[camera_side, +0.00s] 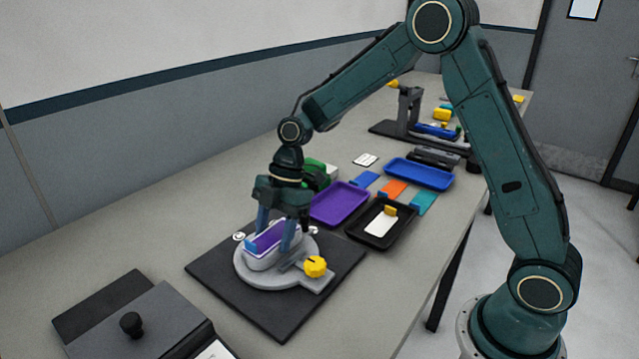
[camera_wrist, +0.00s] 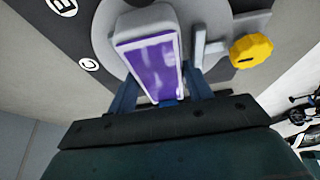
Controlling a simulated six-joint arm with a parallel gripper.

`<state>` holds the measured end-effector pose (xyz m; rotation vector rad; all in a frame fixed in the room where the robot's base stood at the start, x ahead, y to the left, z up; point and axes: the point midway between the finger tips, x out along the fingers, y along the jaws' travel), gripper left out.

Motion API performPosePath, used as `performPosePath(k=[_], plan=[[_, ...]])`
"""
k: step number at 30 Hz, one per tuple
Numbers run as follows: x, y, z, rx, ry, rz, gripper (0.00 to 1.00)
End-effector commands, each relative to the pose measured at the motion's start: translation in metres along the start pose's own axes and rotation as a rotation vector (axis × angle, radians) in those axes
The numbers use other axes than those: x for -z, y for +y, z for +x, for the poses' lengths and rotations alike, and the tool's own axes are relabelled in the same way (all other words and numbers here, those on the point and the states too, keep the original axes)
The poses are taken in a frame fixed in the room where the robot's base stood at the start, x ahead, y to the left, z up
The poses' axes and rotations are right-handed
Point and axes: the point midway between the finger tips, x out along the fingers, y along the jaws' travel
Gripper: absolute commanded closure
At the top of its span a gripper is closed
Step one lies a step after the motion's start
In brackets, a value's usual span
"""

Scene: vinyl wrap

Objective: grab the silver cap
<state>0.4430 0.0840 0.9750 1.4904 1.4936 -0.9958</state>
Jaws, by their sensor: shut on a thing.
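The silver cap (camera_side: 260,259) sits on a round grey fixture (camera_side: 284,281), with a purple film on its top. In the wrist view its purple top (camera_wrist: 152,65) has a pale border all round. My gripper (camera_side: 268,243) points down over the fixture. Its two blue fingers are shut on the cap, one on each side; they also show in the wrist view (camera_wrist: 162,98). The fingers partly hide the cap's sides, and I cannot tell whether it is lifted off the fixture.
A yellow knob (camera_side: 315,266) on a grey clamp stands right beside the cap. The fixture rests on a black board (camera_side: 338,257). Behind lie a purple tray (camera_side: 340,202), a black tray (camera_side: 358,236) and a blue tray (camera_side: 419,174). A black-knobbed grey plate (camera_side: 160,322) is at front left.

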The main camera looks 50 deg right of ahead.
Motion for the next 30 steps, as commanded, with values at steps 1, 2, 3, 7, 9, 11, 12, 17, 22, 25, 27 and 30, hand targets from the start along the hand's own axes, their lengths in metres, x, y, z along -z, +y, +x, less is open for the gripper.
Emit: performPosePath(k=[1,2,3,7,9,11,12,17,22,25,27,30], plan=[[0.000,0.000,0.000,-0.001,0.000,0.000,0.74],[0.000,0.000,0.000,-0.001,0.000,0.000,0.74],[0.000,0.000,-0.001,-0.001,0.000,0.000,0.74],[0.002,0.000,-0.004,-0.002,0.001,-0.001,0.74],[0.003,0.001,-0.007,-0.002,0.001,-0.001,0.74],[0.004,0.001,-0.011,-0.003,0.000,0.000,0.74],[0.006,0.001,-0.014,-0.003,0.000,-0.001,0.74],[0.014,0.001,-0.034,-0.005,0.000,-0.002,0.74],[0.026,0.001,-0.064,-0.006,0.000,-0.003,0.74],[0.034,0.001,-0.085,-0.008,-0.001,-0.003,0.74],[0.041,0.001,-0.101,-0.007,0.000,-0.003,0.74],[0.050,0.002,-0.122,-0.006,0.001,-0.004,0.74]])
